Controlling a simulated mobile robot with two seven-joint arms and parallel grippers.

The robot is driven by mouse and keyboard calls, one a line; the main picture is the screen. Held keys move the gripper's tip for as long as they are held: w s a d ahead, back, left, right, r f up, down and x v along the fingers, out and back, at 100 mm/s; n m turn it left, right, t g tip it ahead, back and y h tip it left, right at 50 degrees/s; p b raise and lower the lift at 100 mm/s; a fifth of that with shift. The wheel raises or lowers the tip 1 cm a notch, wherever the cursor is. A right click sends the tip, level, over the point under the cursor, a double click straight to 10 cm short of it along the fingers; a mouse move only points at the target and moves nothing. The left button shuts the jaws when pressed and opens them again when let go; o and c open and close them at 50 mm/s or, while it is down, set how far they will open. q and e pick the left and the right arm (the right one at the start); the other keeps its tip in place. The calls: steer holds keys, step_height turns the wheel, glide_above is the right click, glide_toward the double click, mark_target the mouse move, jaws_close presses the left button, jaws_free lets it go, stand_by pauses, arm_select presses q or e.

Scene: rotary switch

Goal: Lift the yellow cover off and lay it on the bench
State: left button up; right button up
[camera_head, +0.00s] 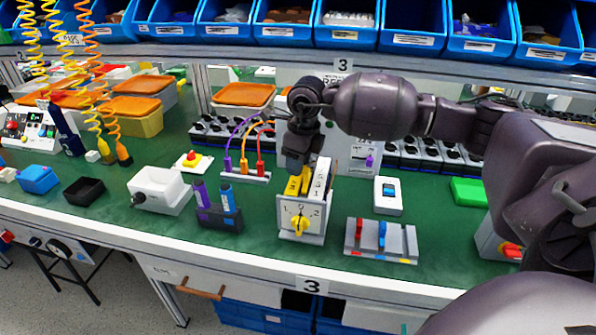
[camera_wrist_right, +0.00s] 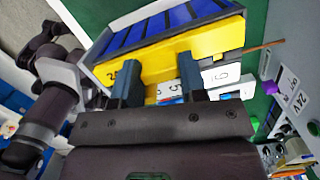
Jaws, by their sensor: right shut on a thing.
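The rotary switch (camera_head: 290,220) is a pale box with a yellow knob on its front, standing near the front of the green bench (camera_head: 330,268). The yellow cover (camera_head: 294,184) is at the top of the switch, partly hidden by my right gripper (camera_head: 303,165). In the right wrist view the yellow cover (camera_wrist_right: 215,42) is a broad yellow piece beside blue slats, and the fingers of my right gripper (camera_wrist_right: 160,72) are shut on it. White numbered strips show beside the fingers. I cannot tell whether the cover is clear of the switch. My left gripper is not in view.
A grey block with red and blue levers (camera_head: 380,242) stands right of the switch, and a holder with purple and blue pieces (camera_head: 219,220) stands left. A white rocker switch (camera_head: 388,207) is further right. Green bench lies bare between them. Blue bins (camera_head: 411,30) line the shelf above.

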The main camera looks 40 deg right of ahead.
steer(key=shift+w+r, duration=0.1)
steer(key=shift+r, duration=0.5)
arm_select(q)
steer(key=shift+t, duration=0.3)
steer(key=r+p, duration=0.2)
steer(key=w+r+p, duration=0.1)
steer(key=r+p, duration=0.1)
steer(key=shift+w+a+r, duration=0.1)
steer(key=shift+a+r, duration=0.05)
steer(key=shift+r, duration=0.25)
arm_select(e)
step_height(320, 180, up, 24)
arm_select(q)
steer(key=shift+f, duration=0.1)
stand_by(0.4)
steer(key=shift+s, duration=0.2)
